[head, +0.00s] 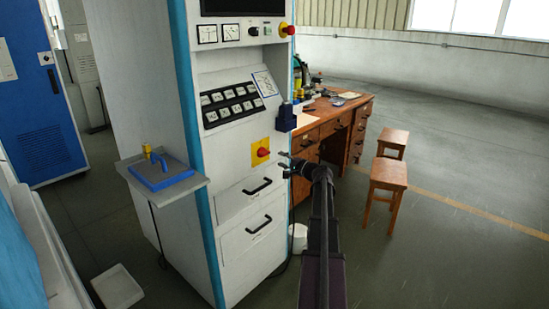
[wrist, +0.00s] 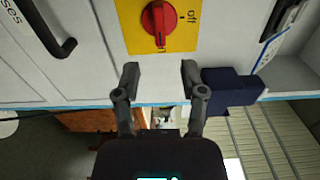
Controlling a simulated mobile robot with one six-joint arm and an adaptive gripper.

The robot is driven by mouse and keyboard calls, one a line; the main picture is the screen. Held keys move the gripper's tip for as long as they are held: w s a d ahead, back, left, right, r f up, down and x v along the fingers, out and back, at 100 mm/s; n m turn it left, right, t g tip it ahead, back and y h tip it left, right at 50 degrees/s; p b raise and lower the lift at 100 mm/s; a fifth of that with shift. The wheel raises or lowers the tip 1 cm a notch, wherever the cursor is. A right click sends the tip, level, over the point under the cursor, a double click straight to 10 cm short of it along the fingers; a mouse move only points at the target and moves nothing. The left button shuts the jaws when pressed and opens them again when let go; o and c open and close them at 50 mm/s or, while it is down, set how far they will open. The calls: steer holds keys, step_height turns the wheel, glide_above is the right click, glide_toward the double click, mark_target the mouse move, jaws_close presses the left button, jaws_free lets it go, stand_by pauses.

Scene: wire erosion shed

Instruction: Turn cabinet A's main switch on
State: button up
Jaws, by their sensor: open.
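The main switch is a red rotary knob (wrist: 158,22) on a yellow plate (wrist: 185,42) in the wrist view. "off" is printed right of the knob and what looks like "on" below it. The knob's grip bar runs up and down in that view, with a pale mark at its lower end, toward "on". In the head view the red knob (head: 264,152) is on the white cabinet's (head: 232,155) front, above the drawers. My gripper (wrist: 160,68) is open and empty, its fingers apart, short of the plate and not touching the knob. I can read no cabinet letter.
Black drawer handles (head: 258,187) project below the switch. A dark blue block (wrist: 232,87) projects from the cabinet edge near my gripper. A wooden desk (head: 325,118) and stools (head: 388,172) stand right; floor beyond is clear.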

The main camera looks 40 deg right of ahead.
steer(key=shift+s+d, duration=0.15)
steer(key=shift+s, duration=1.7)
steer(key=w+a+f+n+g+y, duration=0.2)
steer(key=a+f+n+g, duration=0.15)
steer(key=a, duration=0.85)
steer(key=w+a+f+n+g+y, duration=0.1)
steer(key=a+f+n+g, duration=0.25)
steer(key=a, duration=0.85)
steer(key=w+a+f+n+g+y, duration=0.25)
steer(key=a+f, duration=0.25)
steer(key=a, duration=0.7)
steer(key=s+a+f+n+g+h, duration=0.35)
steer(key=s+a, duration=0.45)
steer(key=a, duration=0.3)
steer(key=s+a+f+n+g+h, duration=0.3)
steer(key=s+a+n+g+h, duration=0.15)
steer(key=s+a, duration=0.55)
step_height(320, 180, up, 20)
steer(key=w+p, duration=0.1)
steer(key=p, duration=1.8)
steer(key=shift+w+a+f+y+p, duration=0.15)
steer(key=shift+a+f+y+p, duration=0.15)
steer(key=shift+a+y, duration=0.15)
